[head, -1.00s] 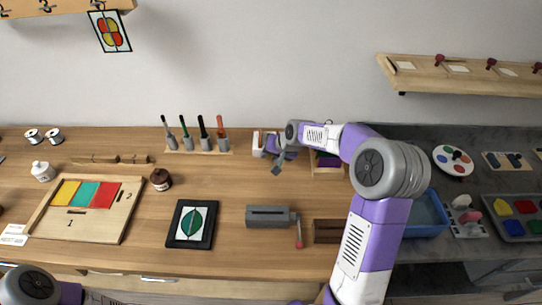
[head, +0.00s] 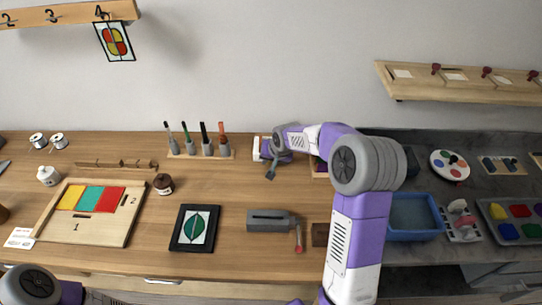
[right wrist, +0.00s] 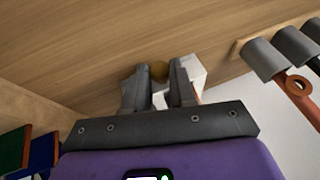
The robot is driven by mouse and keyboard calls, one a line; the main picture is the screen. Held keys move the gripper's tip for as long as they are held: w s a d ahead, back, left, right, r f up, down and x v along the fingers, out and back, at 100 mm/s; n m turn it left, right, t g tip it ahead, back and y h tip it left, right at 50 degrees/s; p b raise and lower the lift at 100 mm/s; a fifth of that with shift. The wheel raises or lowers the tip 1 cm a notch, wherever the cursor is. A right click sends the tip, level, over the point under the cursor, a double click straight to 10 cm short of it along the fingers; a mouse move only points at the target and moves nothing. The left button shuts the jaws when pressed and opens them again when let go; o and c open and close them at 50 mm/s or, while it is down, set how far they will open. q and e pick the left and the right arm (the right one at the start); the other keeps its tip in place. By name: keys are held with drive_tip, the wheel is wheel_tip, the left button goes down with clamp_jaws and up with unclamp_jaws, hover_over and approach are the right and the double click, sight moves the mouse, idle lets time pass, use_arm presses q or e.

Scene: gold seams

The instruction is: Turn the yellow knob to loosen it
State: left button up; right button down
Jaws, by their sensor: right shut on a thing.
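The yellow knob (right wrist: 160,70) shows in the right wrist view as a small dull ochre round piece between my fingertips. My right gripper (right wrist: 156,84) is shut on it, with one grey finger on each side. A white block (right wrist: 190,80) is beside and partly behind the fingers; it also shows in the head view (head: 262,148) at the back of the bench. In the head view my right wrist hides the knob. The knob's turn angle cannot be told. My left arm shows only at the lower left corner of the head view; its gripper is out of view.
A rack of several handled tools (head: 204,151) stands just left of the white block. A wooden holder (head: 321,168) is close on its right. A grey slotted block (head: 268,220) and a framed leaf picture (head: 195,227) lie nearer. The bench between is clear.

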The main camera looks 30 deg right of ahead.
drive_tip(key=shift+w+a+n+g+h+p, duration=0.15)
drive_tip(key=shift+a+n+g+h+p, duration=0.25)
drive_tip(key=shift+h, duration=0.3)
drive_tip(key=shift+w+g+h, duration=0.1)
drive_tip(key=shift+g+h, duration=0.7)
drive_tip(key=shift+h, duration=0.4)
drive_tip(key=c, duration=1.2)
unclamp_jaws()
drive_tip(key=p+v, duration=0.1)
drive_tip(key=v, duration=0.6)
drive_tip(key=shift+a+r+p, duration=0.2)
drive_tip(key=shift+p, duration=0.15)
